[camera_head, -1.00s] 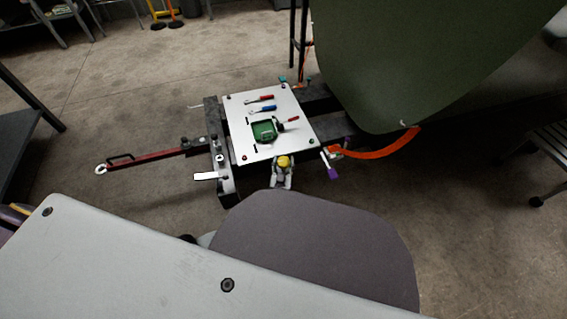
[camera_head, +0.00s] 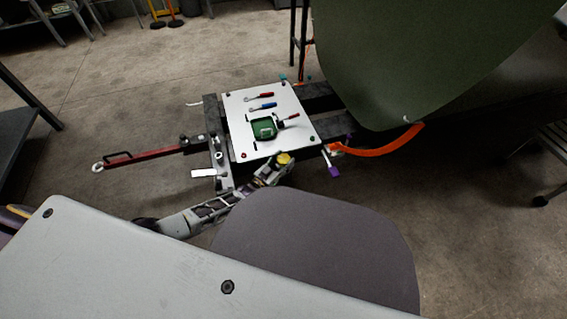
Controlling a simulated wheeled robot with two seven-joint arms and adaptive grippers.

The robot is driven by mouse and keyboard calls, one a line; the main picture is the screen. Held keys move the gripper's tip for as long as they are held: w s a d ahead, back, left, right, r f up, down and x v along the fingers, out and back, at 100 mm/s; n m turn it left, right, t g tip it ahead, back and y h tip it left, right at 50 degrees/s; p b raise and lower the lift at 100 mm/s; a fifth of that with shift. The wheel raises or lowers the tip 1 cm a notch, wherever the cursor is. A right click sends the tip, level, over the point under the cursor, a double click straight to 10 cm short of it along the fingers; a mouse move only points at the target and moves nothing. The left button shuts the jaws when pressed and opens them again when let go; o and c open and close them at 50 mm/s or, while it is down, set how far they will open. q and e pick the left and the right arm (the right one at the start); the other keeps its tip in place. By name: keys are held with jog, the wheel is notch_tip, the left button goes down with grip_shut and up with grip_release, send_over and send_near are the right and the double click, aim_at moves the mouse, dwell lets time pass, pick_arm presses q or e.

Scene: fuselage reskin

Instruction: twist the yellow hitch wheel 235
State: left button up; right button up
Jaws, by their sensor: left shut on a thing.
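The yellow hitch wheel (camera_head: 284,158) is a small round knob at the near right edge of the white-topped cart. My left gripper (camera_head: 279,163) is shut on the yellow hitch wheel, reaching it from the lower left. The fingers are small in the picture and partly hide the wheel's side. My left arm comes in low from the left, just above the edge of the large grey panel. My right gripper is not in view.
A purple-ended lever (camera_head: 334,171) and an orange strap (camera_head: 385,149) lie to the right of the wheel. A red tow bar (camera_head: 145,156) extends left. The large green skin panel (camera_head: 420,50) hangs at upper right.

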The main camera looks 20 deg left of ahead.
pick_arm(q)
jog(key=shift+m+g+h+b, duration=0.35)
jog(key=shift+m+h, duration=0.15)
jog(key=shift+h, duration=0.2)
jog(key=o, duration=1)
jog(key=shift+o, duration=0.2)
jog(key=v, duration=1.2)
jog(key=shift+w, duration=0.1)
